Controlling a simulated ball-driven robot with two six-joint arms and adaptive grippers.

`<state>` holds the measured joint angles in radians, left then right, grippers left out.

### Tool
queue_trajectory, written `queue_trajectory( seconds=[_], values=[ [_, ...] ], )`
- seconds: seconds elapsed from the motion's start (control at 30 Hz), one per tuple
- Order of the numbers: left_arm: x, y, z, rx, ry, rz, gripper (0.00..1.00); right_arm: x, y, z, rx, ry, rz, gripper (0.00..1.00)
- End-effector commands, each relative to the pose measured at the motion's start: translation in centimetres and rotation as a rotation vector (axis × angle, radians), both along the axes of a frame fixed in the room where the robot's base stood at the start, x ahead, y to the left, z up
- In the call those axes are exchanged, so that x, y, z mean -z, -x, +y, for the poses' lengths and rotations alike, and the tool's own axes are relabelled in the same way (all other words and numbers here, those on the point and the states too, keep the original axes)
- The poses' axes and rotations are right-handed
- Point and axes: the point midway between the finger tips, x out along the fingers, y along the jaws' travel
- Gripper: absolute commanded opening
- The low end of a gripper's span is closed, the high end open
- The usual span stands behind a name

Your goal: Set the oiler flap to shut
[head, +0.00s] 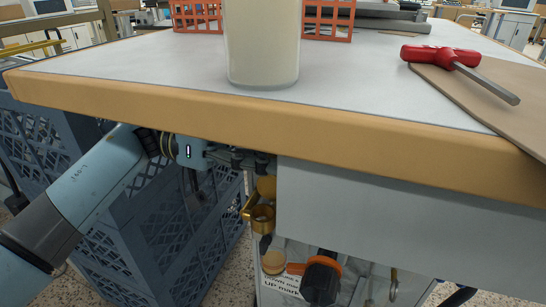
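A small brass oiler (262,217) is fixed below the table's front edge, left of a grey panel. Its round cup mouth seems to face up uncovered. A brass piece (266,187), which looks like the flap, stands up above and behind the cup, so the flap appears open; its hinge is too small to make out. My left gripper (250,161) reaches in from the left under the table edge, just above the oiler and seemingly apart from it. Its dark fingers are partly in shadow, and I cannot tell whether they are open. My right gripper is out of view.
The table edge (250,128) overhangs the oiler. The grey panel (400,215) closes off its right. Blue crates (130,235) stand behind my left arm. A cream cylinder (262,45) and red-handled tool (440,56) are on top.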

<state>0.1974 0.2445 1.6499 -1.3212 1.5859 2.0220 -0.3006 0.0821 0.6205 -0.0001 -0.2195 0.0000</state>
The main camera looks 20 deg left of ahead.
Motion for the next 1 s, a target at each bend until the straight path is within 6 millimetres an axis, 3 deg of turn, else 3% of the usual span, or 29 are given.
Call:
queue_trajectory(
  seconds=[0.07, 0.3, 0.73, 1.0],
  values=[
    [0.01, 0.00, 0.02, 0.000, 0.000, 0.000, 0.28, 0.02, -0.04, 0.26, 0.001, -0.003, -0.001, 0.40],
    [0.01, -0.01, 0.04, 0.000, 0.000, 0.000, 0.00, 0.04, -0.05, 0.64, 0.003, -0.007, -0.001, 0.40],
    [-0.03, 0.07, 0.05, 0.000, 0.000, -0.011, 0.00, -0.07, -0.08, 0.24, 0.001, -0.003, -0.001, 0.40],
    [-0.26, 0.76, 0.08, 0.000, 0.004, -0.117, 0.00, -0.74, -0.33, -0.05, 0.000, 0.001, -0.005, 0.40]
  ],
)
